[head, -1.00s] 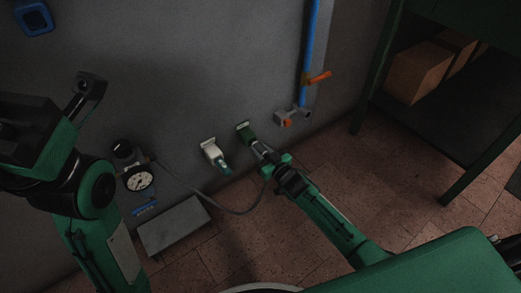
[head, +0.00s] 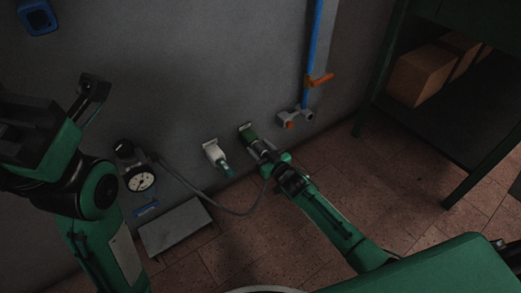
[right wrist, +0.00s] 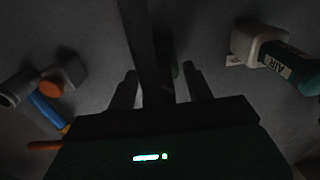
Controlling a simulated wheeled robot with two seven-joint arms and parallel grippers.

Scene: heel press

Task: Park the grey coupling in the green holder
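The green holder (head: 246,131) is fixed low on the grey wall. My right gripper (head: 261,149) is directly in front of it, with the grey coupling (head: 257,146) at its fingers, close against the holder. I cannot tell whether the coupling is seated. In the right wrist view the right gripper's fingers (right wrist: 160,82) stand apart, with the dark hose crossing between them. The view is too dark to show whether they touch the coupling. My left arm is folded at the left of the head view; its fingers cannot be made out clearly.
A white holder (head: 212,149) with a green plug marked AIR (right wrist: 281,66) is beside the green holder. A blue pipe with an orange valve handle (head: 320,80) is on the other side. A gauge (head: 141,181) feeds the hose (head: 235,212). A grey box (head: 175,227) sits below.

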